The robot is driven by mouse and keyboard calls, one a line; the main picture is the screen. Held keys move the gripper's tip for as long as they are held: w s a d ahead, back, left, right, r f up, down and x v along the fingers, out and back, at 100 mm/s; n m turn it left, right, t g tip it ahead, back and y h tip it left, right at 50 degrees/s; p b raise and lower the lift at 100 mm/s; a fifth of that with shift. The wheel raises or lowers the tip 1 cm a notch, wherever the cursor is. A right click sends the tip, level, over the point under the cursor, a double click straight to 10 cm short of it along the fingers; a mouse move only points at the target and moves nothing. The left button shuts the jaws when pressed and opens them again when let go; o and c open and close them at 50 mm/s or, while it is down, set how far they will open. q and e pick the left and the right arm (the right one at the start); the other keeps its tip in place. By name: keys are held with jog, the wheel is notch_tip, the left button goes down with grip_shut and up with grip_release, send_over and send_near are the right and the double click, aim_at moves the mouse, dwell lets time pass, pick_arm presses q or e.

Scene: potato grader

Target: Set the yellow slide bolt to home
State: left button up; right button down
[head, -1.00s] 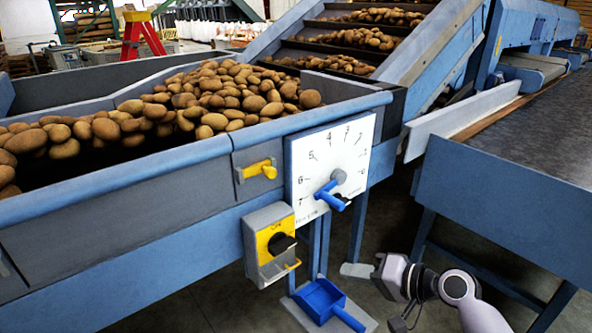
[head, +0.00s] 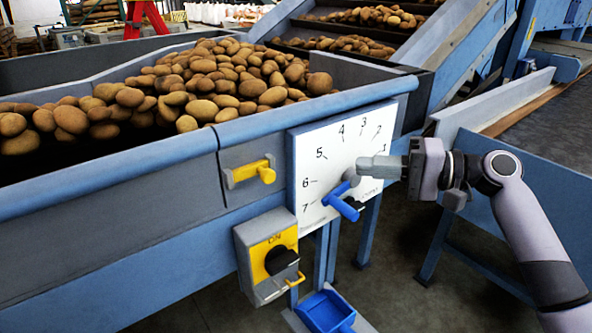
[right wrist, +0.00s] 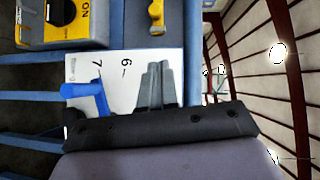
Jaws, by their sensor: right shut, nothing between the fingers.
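The yellow slide bolt (head: 248,173) sits on the grey front panel of the potato hopper, left of the white dial plate. Its knob end is at the right of its bar. It also shows at the top of the right wrist view (right wrist: 157,18). My right gripper (head: 362,168) is shut and empty. It is in front of the dial plate, close to the dial's hub, to the right of the bolt and apart from it. In the right wrist view its fingers (right wrist: 158,82) stand in front of the plate. My left gripper is not in view.
The white dial plate (head: 312,160) carries a blue lever (head: 341,206) pointing down right. Below the bolt hangs a yellow and grey switch box (head: 262,240) with a black knob. A blue scoop (head: 325,312) is lower down. A conveyor stands at the right.

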jog(key=p, duration=0.1)
send_near(257, 174)
jog(key=w+a, duration=0.1)
jog(key=a, duration=0.1)
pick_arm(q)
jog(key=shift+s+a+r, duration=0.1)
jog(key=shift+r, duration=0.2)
pick_arm(e)
jog(key=shift+a+r, duration=0.2)
jog(key=shift+a, duration=0.15)
